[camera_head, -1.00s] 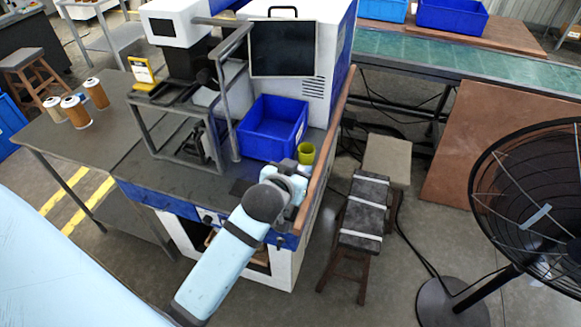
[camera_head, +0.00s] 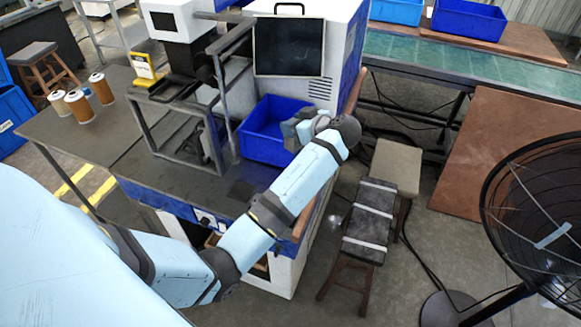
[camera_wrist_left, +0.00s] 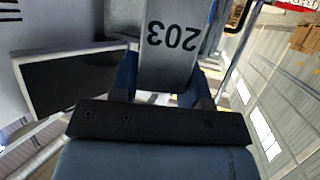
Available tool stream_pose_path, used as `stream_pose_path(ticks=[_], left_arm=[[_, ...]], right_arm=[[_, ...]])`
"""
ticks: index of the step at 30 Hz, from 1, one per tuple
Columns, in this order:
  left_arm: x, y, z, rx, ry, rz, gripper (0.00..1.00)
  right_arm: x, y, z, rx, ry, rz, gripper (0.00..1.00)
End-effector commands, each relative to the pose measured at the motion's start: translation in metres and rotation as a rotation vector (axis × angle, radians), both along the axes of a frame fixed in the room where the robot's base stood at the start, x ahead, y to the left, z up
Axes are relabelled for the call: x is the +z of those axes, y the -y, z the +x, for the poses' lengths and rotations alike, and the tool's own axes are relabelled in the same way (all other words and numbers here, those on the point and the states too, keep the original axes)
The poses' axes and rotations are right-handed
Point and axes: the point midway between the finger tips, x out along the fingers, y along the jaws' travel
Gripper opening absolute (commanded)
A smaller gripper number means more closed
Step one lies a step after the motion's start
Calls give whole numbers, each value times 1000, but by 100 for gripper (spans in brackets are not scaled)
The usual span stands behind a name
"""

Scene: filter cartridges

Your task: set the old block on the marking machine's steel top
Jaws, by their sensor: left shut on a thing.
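My left gripper (camera_head: 300,127) is raised over the right side of the marking machine, in front of the blue bin's right part in the head view. In the left wrist view the left gripper (camera_wrist_left: 163,84) is shut on a grey block (camera_wrist_left: 172,38) marked "203", which reads upside down there. In the head view the block cannot be told apart from the gripper. The marking machine's dark steel top (camera_head: 185,182) lies to the left of and below the gripper, bare along its front. My right gripper is in neither view.
A blue bin (camera_head: 262,141) stands on the machine top, beside a grey metal frame (camera_head: 183,150) and below a monitor (camera_head: 289,47). Several filter cartridges (camera_head: 80,106) stand on the left table. A stool (camera_head: 366,222) and a black fan (camera_head: 540,215) are at the right.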

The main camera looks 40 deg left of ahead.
Motion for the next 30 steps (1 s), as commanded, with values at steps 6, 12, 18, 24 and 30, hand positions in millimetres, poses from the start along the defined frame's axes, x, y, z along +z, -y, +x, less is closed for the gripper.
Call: stream_pose_path(ticks=[6, 12, 18, 24, 30], left_arm=[[-57, -1, 0, -3, -5, 4, 6], [-102, 0, 0, -4, -1, 1, 6], [-120, 0, 0, -4, 1, 1, 6], [-148, 0, 0, -4, -1, 1, 6], [-157, 0, 0, -4, 3, 0, 6]], right_arm=[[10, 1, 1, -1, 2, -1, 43], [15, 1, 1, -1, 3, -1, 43], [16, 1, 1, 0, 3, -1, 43], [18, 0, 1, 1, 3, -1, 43], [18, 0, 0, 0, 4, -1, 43]])
